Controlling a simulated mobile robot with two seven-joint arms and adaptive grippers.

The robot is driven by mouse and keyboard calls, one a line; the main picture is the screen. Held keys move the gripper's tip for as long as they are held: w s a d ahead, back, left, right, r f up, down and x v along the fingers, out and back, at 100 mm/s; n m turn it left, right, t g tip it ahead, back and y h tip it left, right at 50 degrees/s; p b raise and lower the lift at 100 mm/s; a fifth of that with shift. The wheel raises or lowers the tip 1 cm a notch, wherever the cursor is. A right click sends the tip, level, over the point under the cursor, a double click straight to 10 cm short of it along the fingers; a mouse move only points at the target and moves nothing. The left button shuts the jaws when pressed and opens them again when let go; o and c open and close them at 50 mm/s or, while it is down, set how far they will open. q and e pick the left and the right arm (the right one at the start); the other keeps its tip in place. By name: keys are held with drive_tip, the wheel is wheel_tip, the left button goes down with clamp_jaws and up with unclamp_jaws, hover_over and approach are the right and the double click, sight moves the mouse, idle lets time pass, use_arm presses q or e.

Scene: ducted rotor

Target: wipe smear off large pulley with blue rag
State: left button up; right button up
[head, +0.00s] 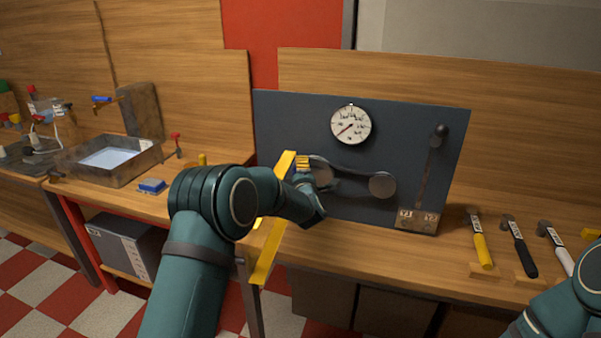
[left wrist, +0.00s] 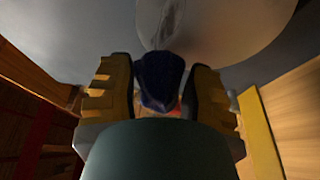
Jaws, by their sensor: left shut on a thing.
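My left gripper (head: 302,164) is at the large pulley (head: 322,172) on the dark panel, partly covering it in the head view. In the left wrist view its yellow fingers (left wrist: 160,85) are shut on the bunched blue rag (left wrist: 158,78). The rag lies just below a dark smear (left wrist: 168,22) on the pale face of the large pulley (left wrist: 225,25). I cannot tell whether the rag touches the pulley. The rag is hidden in the head view. My right arm shows at the lower right, but its gripper is out of view.
A belt runs to a smaller pulley (head: 382,185). The panel (head: 285,115) carries a gauge (head: 351,124) and a lever (head: 432,160). A yellow bar (head: 268,252) stands close beside my left arm. Hammers (head: 482,250) lie at right; a metal basin (head: 120,170) is at left.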

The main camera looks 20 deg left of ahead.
sight(311, 165)
use_arm(q)
drive_tip(key=shift+w, duration=0.7)
drive_tip(key=shift+d, duration=0.15)
drive_tip(key=shift+s+d+b, duration=0.2)
drive_tip(key=shift+d+b, duration=0.5)
drive_tip(key=shift+d, duration=3)
drive_tip(key=shift+w+a+r, duration=0.15)
drive_tip(key=shift+a, duration=3.75)
